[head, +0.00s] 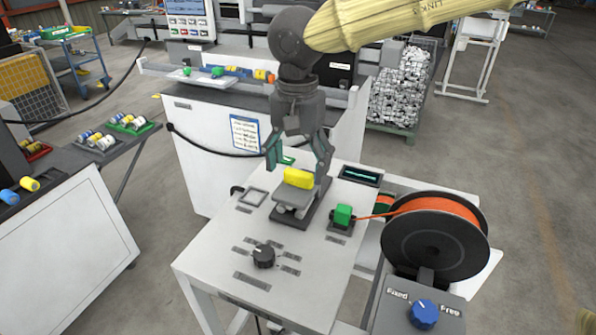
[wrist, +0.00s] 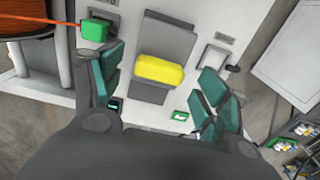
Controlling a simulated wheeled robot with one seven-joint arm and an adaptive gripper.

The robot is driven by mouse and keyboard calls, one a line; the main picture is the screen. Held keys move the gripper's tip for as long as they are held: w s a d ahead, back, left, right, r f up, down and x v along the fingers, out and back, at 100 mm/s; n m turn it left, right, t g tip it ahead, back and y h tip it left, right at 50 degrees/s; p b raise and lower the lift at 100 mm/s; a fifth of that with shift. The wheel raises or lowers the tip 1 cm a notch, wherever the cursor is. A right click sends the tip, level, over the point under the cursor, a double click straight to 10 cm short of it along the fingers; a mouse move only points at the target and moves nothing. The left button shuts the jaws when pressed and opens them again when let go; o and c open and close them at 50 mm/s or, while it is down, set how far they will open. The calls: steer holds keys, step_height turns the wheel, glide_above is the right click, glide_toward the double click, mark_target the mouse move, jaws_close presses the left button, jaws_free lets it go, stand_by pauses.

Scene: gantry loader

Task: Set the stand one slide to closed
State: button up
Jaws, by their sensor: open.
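A grey stand (head: 291,196) is on top of the white bench, with a dark base and a lighter plate. A yellow rounded block (head: 298,178) sits on it; it also shows in the wrist view (wrist: 162,70). I cannot tell which part is the slide or whether it is closed. My gripper (head: 298,168) is open, pointing down over the yellow block. In the wrist view the teal-padded fingers (wrist: 160,85) stand apart on either side of the block, with nothing visibly held between them.
Right of the stand is a green block (head: 343,214) with an orange strand running to a large black spool (head: 434,237). A black dial (head: 263,256) is on the bench front, and a blue knob (head: 424,313) on a panel. A square frame (head: 253,197) lies left.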

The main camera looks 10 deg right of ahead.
mark_target(298, 173)
step_height(298, 173, up, 9)
steer(key=shift+r, duration=0.15)
stand_by(0.5)
step_height(298, 173, down, 12)
steer(key=shift+r, duration=0.1)
steer(key=shift+w+d+f, duration=0.1)
steer(key=shift+w+f, duration=0.05)
steer(key=shift+f, duration=0.05)
steer(key=shift+w+d+r, duration=0.1)
steer(key=shift+w+d, duration=0.1)
steer(key=shift+w, duration=0.1)
stand_by(0.4)
